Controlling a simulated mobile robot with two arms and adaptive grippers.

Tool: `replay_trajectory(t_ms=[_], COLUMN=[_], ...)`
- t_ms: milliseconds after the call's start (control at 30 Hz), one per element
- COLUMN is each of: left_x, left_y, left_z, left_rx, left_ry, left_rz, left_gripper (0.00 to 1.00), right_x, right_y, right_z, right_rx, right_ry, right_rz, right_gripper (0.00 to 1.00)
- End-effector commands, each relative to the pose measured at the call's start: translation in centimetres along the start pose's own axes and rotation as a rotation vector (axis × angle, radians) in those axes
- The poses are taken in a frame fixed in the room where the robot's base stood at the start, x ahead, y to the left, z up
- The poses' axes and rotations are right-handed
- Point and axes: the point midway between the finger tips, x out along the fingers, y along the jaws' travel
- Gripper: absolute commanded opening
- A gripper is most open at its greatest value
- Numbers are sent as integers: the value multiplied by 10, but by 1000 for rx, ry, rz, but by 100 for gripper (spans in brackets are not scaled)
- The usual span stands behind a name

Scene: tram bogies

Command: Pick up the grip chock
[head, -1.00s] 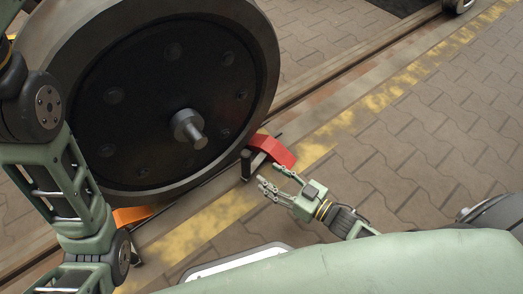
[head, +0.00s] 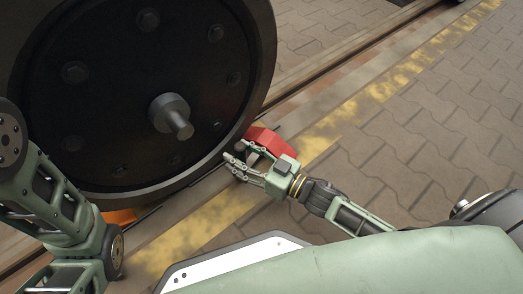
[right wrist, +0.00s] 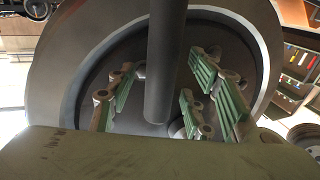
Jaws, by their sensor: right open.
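The red chock (head: 268,141), which I take to be the grip chock, sits on the ground at the right foot of the big dark wheel (head: 205,60). My right gripper (head: 238,160) is open just in front of it and hides part of it; the dark post seen there earlier is hidden now. In the right wrist view, a dark upright bar (right wrist: 165,60), probably the chock's handle, stands between the open green fingers (right wrist: 165,100). I cannot tell whether they touch it. My left arm shows at the left, but its gripper is out of view.
An orange piece (head: 119,216) shows under the wheel's left side, mostly hidden. The wheel's hub stub (head: 172,115) sticks out towards me. A rail (head: 325,72) runs diagonally behind, beside a worn yellow line (head: 375,92). The paving (head: 425,135) at the right is clear.

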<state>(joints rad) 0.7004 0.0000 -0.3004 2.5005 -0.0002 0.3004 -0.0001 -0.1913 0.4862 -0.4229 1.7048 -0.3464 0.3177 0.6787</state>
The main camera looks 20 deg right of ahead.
Motion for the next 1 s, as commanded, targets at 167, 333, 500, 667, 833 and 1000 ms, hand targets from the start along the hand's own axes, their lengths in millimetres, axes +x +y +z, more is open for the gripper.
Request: replay_trajectory(t_ms=[167,333,500,667,833,1000], left_x=[-5,-4,-4,-4,-4,-4], left_y=[1,1,1,1,1,1], left_z=[-2,-2,-2,-1,-1,-1], left_rx=[0,0,0,0,0,0], left_ry=[0,0,0,0,0,0], left_rz=[0,1,1,1,1,1], left_gripper=[0,0,0,0,0,0], right_x=[8,7,7,7,7,7], right_y=[0,0,0,0,0,0], right_z=[0,-1,0,0,0,0], right_rx=[2,2,2,1,2,3], right_ry=[0,0,-1,-1,-1,-1], right_rz=[0,0,0,0,0,0], right_gripper=[47,47,32,18,3,0])
